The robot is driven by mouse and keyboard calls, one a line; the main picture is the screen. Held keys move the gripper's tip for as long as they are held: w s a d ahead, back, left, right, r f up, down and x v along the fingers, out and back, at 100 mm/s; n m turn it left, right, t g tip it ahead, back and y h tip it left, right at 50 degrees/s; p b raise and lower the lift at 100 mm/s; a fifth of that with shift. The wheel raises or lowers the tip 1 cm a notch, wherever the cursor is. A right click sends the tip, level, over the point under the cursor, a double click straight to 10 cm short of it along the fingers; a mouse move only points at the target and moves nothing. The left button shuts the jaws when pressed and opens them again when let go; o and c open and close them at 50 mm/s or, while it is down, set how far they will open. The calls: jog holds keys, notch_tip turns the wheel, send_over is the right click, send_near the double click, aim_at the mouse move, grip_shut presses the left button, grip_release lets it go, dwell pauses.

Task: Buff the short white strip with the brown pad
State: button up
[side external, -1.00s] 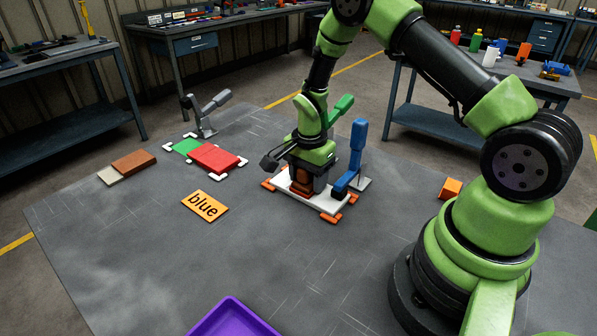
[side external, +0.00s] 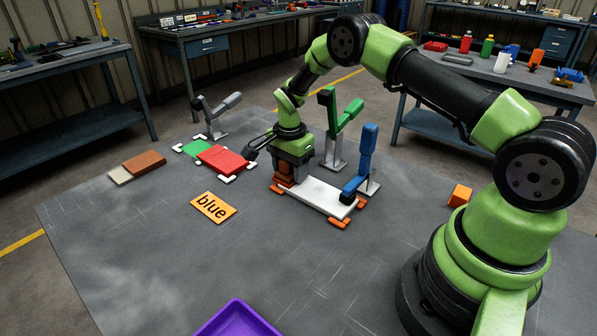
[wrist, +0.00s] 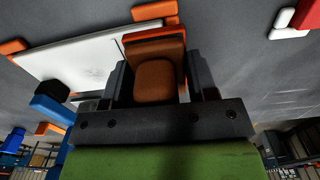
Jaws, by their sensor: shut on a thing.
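The white strip (side external: 320,198) lies flat on the dark table between orange corner stops; it also shows in the wrist view (wrist: 75,60), with faint grey marks. The blue clamp (side external: 362,165) has its arm down on the strip's right end. My gripper (side external: 287,180) is low over the strip's far left end, shut on the brown pad (wrist: 155,82). The pad seems to be on the strip's surface, but its underside is hidden. The green clamp (side external: 337,125) stands behind the strip with its arm raised.
A red and green strip (side external: 220,159) sits in white corner stops left of my gripper, beside a raised grey clamp (side external: 213,118).

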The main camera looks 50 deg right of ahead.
aim_at(320, 193)
jog(key=shift+w, duration=0.4)
jog(key=shift+s, duration=4.45)
jog(key=shift+w+r, duration=0.1)
jog(key=shift+w, duration=0.65)
jog(key=shift+w+f, duration=0.2)
jog(key=shift+w, duration=0.95)
jog(key=shift+w+r, duration=0.1)
jog(key=shift+w, duration=2.35)
jog(key=shift+s, duration=4.45)
notch_tip(320, 193, up, 8)
jog(key=shift+w+a+r, duration=0.1)
